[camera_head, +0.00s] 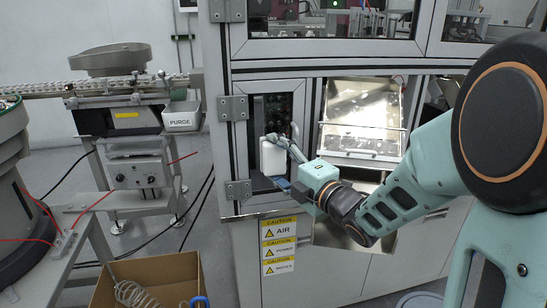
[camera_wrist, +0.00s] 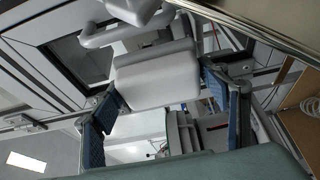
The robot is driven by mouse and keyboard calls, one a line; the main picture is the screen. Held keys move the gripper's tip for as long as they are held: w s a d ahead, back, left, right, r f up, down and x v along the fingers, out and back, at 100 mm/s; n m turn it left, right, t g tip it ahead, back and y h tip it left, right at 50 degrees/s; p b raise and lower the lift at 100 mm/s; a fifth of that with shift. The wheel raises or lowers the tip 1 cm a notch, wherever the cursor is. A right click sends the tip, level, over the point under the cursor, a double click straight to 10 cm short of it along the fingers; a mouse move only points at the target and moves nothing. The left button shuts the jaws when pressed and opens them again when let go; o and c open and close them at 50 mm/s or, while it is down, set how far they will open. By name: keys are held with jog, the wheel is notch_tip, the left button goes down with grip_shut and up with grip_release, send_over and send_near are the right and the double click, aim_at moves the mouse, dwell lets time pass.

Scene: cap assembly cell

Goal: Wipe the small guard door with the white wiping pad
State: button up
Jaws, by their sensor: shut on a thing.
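The white wiping pad (camera_head: 272,157) is a pale block held upright in front of the small guard door (camera_head: 257,87). The door has a grey frame, a dark window and hinges on its left side. My gripper (camera_head: 288,152) is shut on the pad; in the wrist view the pad (camera_wrist: 155,76) sits between the blue-padded fingers (camera_wrist: 160,88). The pad covers part of the door's window. I cannot tell whether it touches the door. The door (camera_wrist: 60,70) also shows behind the pad in the wrist view.
An open metal chute (camera_head: 363,110) stands right of the door, close to my arm. Yellow caution labels (camera_head: 279,245) are below. A cardboard box (camera_head: 150,275) with a coiled hose stands on the floor at front left. A PURGE bin (camera_head: 182,121) hangs at left.

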jog(key=shift+s+d+b, duration=0.15)
jog(key=shift+s+d, duration=0.1)
jog(key=shift+s, duration=0.6)
jog(key=shift+s+d+b, duration=0.1)
jog(key=shift+s+d, duration=0.15)
jog(key=shift+s, duration=0.65)
jog(key=shift+s+d+b, duration=0.15)
jog(key=shift+s+d, duration=0.1)
jog(key=shift+s, duration=0.6)
